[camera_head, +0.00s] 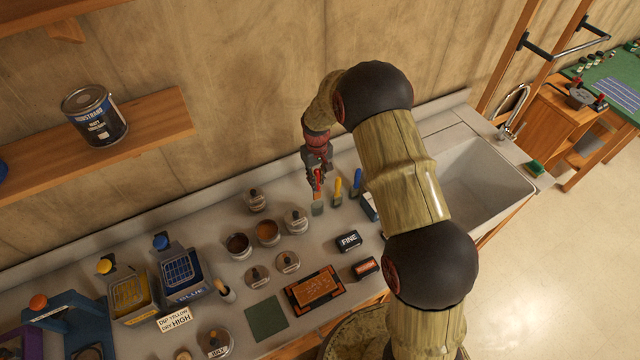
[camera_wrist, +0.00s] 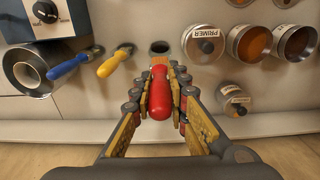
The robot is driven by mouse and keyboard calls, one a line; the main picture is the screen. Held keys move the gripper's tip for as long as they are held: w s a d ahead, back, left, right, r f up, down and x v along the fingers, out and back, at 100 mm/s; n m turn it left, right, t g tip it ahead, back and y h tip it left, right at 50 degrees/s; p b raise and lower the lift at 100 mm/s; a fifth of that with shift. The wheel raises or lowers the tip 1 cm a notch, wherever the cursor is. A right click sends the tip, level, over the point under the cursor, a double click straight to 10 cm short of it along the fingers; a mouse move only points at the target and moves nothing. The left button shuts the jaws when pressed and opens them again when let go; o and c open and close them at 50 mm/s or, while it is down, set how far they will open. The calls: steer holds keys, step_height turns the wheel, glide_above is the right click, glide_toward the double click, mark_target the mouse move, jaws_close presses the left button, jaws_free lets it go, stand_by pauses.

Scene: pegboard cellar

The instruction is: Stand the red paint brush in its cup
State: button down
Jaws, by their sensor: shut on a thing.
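The red paint brush (camera_head: 319,178) is held upright in my gripper (camera_head: 318,170), its tip downward. In the wrist view its red handle (camera_wrist: 159,95) points toward the camera, between the two closed fingers (camera_wrist: 160,88). A small grey-green cup (camera_head: 317,209) is directly below the brush in the head view. In the wrist view a cup with a dark round opening (camera_wrist: 160,47) shows just beyond the brush. I cannot tell whether the brush tip is above or inside the rim. A yellow brush (camera_head: 337,187) and a blue brush (camera_head: 357,180) stand in a row to the right.
Jars and tins, including an orange one (camera_head: 267,231) and a primer jar (camera_wrist: 205,42), stand left of the cups. A FINE block (camera_head: 348,241) lies in front. A sink (camera_head: 482,185) is to the right. The wall is close behind the cups.

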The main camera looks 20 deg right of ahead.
mark_target(317, 170)
step_height(317, 170, down, 3)
steer(key=shift+s+f+b, duration=0.1)
steer(key=shift+b, duration=0.3)
steer(key=shift+f+b, duration=1.85)
steer(key=shift+f, duration=0.85)
steer(key=c, duration=1.7)
jaws_free()
steer(key=shift+o, duration=0.2)
step_height(317, 170, up, 12)
